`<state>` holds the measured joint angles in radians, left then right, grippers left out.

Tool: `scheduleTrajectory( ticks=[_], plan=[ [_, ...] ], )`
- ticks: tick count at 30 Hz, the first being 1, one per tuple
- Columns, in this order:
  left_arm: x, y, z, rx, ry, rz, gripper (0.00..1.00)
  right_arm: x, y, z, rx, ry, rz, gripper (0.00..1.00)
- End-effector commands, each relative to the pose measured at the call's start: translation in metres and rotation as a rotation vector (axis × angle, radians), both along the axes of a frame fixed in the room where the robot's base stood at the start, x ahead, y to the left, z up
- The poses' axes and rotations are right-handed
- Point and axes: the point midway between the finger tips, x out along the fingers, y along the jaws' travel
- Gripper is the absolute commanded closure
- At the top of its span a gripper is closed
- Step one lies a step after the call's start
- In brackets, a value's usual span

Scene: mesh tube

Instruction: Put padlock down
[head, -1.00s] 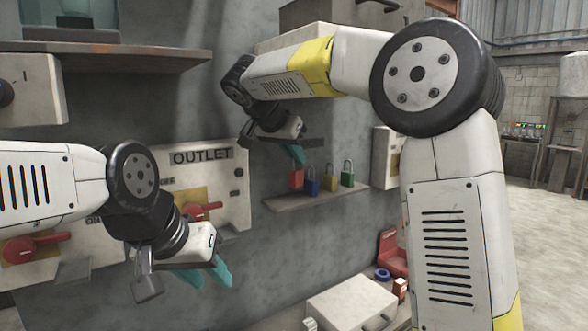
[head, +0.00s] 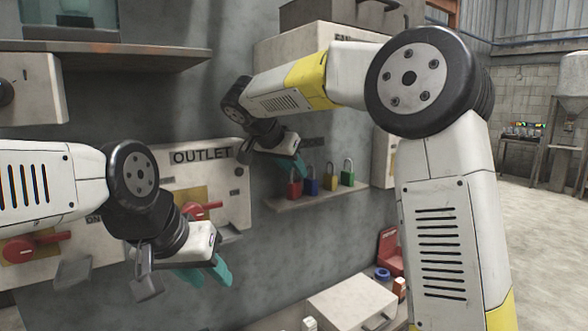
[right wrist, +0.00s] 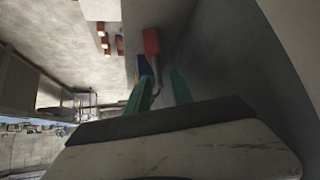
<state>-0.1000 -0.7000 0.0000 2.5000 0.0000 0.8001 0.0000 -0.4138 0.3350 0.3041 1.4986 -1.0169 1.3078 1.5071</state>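The red padlock (head: 294,187) stands on the small wall shelf (head: 318,197), at the left end of a row with a blue padlock (head: 311,186), a yellow padlock (head: 330,182) and a green padlock (head: 347,178). My right gripper (head: 298,164) is just above the red padlock. In the right wrist view its teal fingers (right wrist: 160,85) are apart, with the red padlock (right wrist: 152,41) beyond the tips and its shackle between them. The blue padlock (right wrist: 143,66) shows beside it. My left gripper (head: 207,274) is open and empty below the outlet panel.
An outlet panel (head: 228,180) with red handles is on the wall left of the shelf. A light box (head: 350,302) stands below, with a red object (head: 389,250) and a blue ring (head: 382,273) behind it. The shelf's right end is bare.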

Motion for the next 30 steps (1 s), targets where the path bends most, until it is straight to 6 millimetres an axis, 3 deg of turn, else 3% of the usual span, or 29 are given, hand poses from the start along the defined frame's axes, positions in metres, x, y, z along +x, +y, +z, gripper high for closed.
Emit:
scheduleTrajectory(
  ticks=[8,21,30],
  plan=[
    [0.0,0.0,0.0,0.0,0.0,0.0,0.64,-0.001,0.001,0.006,0.001,-0.002,0.001,0.72],
    [0.0,0.0,0.0,0.0,0.0,0.0,0.64,-0.04,0.028,0.052,0.0,0.0,0.001,0.72],
    [0.0,0.0,0.0,0.0,0.0,0.0,0.64,-0.044,0.029,0.056,-0.001,0.002,0.0,0.72]
  ],
)
